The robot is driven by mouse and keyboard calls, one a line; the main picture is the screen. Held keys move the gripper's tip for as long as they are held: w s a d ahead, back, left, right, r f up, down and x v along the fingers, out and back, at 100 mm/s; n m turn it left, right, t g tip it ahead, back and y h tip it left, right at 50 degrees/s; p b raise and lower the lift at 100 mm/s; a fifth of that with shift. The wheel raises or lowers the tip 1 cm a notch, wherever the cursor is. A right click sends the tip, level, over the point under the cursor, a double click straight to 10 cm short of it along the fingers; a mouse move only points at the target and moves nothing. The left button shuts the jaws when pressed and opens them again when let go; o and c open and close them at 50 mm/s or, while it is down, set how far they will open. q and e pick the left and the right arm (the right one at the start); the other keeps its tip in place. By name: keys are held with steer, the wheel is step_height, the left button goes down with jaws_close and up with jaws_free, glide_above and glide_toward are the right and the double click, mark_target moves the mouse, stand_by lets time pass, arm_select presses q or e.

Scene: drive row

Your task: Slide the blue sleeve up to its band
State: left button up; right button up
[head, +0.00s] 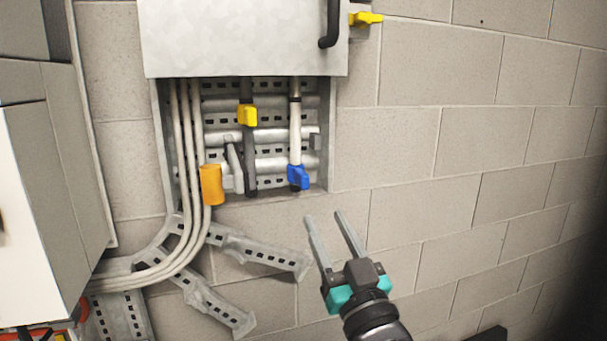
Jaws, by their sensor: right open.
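The blue sleeve (298,177) sits low on a white upright rod (295,130) at the right side of the open cabinet bay. A dark band (294,98) rings the rod near its top, well above the sleeve. My right gripper (334,226) is open and empty, below and to the right of the blue sleeve, its two long grey fingers pointing up and apart from it. My left gripper is not in view.
A yellow sleeve (247,115) sits on a dark rod to the left. An orange sleeve (211,184) is around the pale cables (187,130). Slotted metal brackets (262,253) jut out below. The cabinet door (240,38) is above; the block wall (470,150) at right is clear.

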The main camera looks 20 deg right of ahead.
mark_target(306, 181)
steer(key=p+x, duration=0.1)
steer(key=x, duration=1.1)
steer(key=shift+w, duration=0.45)
jaws_close()
stand_by(0.9)
